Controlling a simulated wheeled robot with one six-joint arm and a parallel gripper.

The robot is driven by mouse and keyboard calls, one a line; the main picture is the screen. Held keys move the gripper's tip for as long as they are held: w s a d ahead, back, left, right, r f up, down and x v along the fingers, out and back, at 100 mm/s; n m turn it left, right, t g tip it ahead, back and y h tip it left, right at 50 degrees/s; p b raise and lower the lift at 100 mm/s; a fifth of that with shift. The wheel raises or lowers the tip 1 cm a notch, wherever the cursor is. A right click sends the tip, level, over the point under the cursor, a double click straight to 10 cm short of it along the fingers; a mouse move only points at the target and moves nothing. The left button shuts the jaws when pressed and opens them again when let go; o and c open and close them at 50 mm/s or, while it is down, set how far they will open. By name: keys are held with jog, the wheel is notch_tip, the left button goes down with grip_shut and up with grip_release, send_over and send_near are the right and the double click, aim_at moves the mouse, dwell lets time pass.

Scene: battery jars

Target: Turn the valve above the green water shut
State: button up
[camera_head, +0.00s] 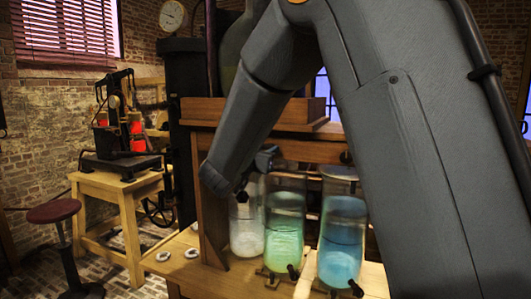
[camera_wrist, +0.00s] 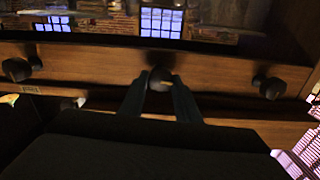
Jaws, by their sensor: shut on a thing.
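Three jars stand in a row under a wooden beam in the head view: pale whitish water (camera_head: 247,238) at left, green water (camera_head: 285,245) in the middle, blue water (camera_head: 341,250) at right. In the wrist view three dark valve knobs sit along the wooden beam. My gripper (camera_wrist: 160,92) is shut on the middle valve knob (camera_wrist: 160,76), which matches the green jar's place in the row. The fingers hide part of this knob.
The side knobs, left (camera_wrist: 17,69) and right (camera_wrist: 270,86), stand clear of my fingers. Small dark taps show at the jars' feet, one by the blue jar (camera_head: 355,288). A wooden stand with a machine (camera_head: 122,150) and a red stool (camera_head: 54,211) are at left.

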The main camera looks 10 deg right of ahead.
jog(key=m+b, duration=1.6)
jog(key=m, duration=0.1)
jog(key=shift+s+f, duration=0.1)
jog(key=shift+f, duration=0.15)
dwell(0.5)
jog(key=o, duration=1)
jog(key=b+v, duration=0.1)
jog(key=v, duration=0.6)
jog(key=shift+s+a, duration=0.2)
jog(key=shift+s, duration=0.1)
jog(key=shift+w, duration=0.1)
